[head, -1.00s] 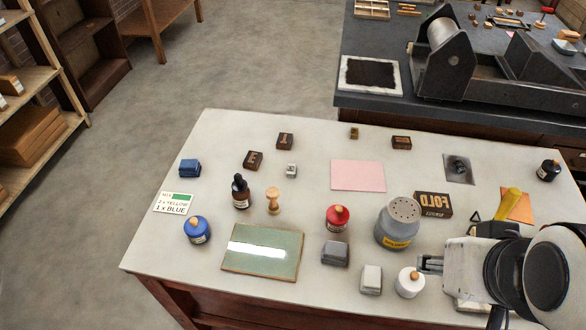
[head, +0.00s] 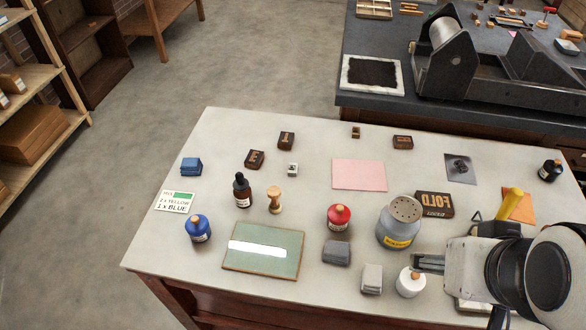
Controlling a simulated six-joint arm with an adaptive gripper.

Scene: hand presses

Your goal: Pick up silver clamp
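No thing is plainly marked as the silver clamp. A small silvery block (head: 293,170) with a dark top sits on the pale table (head: 225,140), left of the pink sheet; it is too small to identify surely. My gripper (head: 415,263) is at the lower right, its fingers pointing left, close to the white bottle with a wooden stopper (head: 411,285). It is well to the right of the silvery block and apart from it. The gap between its fingers is not clear, and I see nothing held.
A grey can (head: 400,222), red bottle (head: 339,217), dark grey block (head: 336,252) and light grey block (head: 372,279) stand left of my gripper. A wooden stamp (head: 275,200), dropper bottle (head: 242,190) and green board (head: 265,262) are further left. The pink sheet (head: 359,175) lies flat.

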